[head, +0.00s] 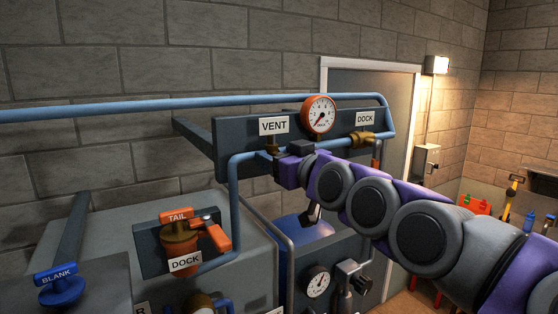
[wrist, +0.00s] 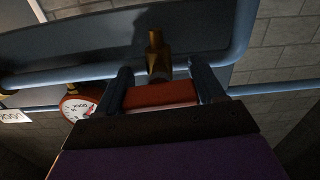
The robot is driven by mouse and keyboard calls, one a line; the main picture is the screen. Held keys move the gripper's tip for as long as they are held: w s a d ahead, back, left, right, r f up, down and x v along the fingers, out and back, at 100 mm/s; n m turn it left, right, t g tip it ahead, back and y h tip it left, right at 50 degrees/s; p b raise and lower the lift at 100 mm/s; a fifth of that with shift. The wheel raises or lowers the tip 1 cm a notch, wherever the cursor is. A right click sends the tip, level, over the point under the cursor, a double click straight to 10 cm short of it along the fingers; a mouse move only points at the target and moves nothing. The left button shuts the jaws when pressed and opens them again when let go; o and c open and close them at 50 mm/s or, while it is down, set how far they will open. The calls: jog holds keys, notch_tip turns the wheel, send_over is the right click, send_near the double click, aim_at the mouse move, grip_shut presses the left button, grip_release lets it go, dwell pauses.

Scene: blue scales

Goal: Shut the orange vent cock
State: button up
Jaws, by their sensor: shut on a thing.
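The vent cock has a brass body (head: 272,145) under the VENT sign (head: 273,126) on the blue pipework. In the head view my arm comes in from the right and hides the cock's handle. In the wrist view its orange handle (wrist: 160,96) lies between the two dark fingers of my gripper (wrist: 161,72), one finger at each end. My gripper is shut on this handle. The brass body also shows in the wrist view (wrist: 158,58), just beyond the handle. The handle's angle to the pipe is hard to tell.
A round orange-rimmed gauge (head: 319,115) sits right of the VENT sign. A brass DOCK cock (head: 362,139) is further right. Lower left are an orange TAIL handle (head: 176,215) and a blue BLANK knob (head: 61,286). A blue pipe (head: 120,106) runs along the wall.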

jog(key=shift+f+m, duration=0.15)
jog(key=shift+m, duration=0.35)
jog(key=o, duration=1)
jog(key=shift+o, duration=0.2)
jog(key=b+v, duration=0.3)
jog(key=v, duration=1.4)
jog(key=shift+d+b, duration=0.25)
jog(key=shift+b, duration=0.15)
jog(key=shift+s, duration=0.1)
